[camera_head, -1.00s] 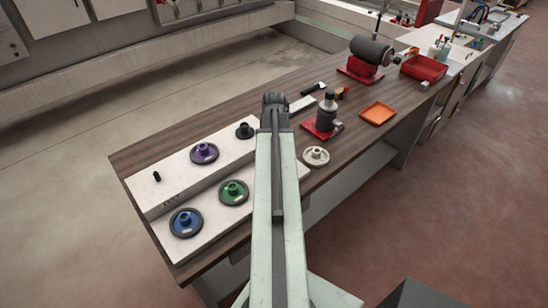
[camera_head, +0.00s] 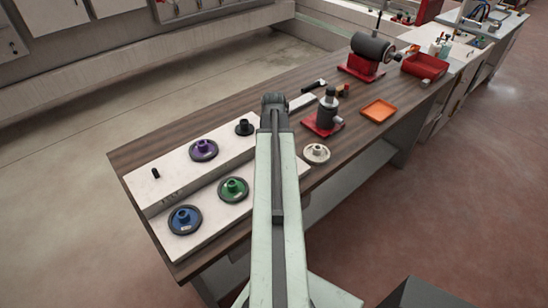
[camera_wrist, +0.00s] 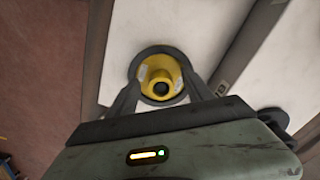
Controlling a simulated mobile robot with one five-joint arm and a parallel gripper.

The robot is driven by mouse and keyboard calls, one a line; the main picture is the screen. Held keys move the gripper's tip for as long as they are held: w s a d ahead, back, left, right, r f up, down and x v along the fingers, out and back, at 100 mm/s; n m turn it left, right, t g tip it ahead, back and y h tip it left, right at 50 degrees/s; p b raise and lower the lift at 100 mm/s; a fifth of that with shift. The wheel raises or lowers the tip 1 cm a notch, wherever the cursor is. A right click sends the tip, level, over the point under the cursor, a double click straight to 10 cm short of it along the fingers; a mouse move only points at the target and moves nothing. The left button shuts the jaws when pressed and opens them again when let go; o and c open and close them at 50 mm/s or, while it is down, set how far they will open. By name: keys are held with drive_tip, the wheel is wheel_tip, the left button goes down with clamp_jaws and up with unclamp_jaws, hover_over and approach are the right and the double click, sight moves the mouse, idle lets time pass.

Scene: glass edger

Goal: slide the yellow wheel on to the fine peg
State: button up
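The yellow wheel (camera_wrist: 158,72) has a dark rim and a raised hub with a dark bore. It lies on a white board in the wrist view, and my arm hides it in the head view. My gripper (camera_wrist: 163,82) is over it, with one dark finger on each side of the hub. The fingers stand apart, with a gap visible between them and the hub. A bare black peg (camera_head: 156,174) stands upright on the upper step of the stepped white rack (camera_head: 137,182); I cannot read which peg it is.
A purple wheel (camera_head: 204,150) and a black flanged piece (camera_head: 244,128) are on the upper step. A blue wheel (camera_head: 185,220) and a green wheel (camera_head: 233,189) are on the lower step. A cream wheel (camera_head: 316,153) and a red-based device (camera_head: 325,118) stand right of my arm.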

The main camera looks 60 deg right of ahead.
drive_tip(key=shift+r, duration=0.1)
wheel_tip(320, 180, up, 8)
drive_tip(key=p, duration=0.8)
drive_tip(key=shift+f, duration=0.2)
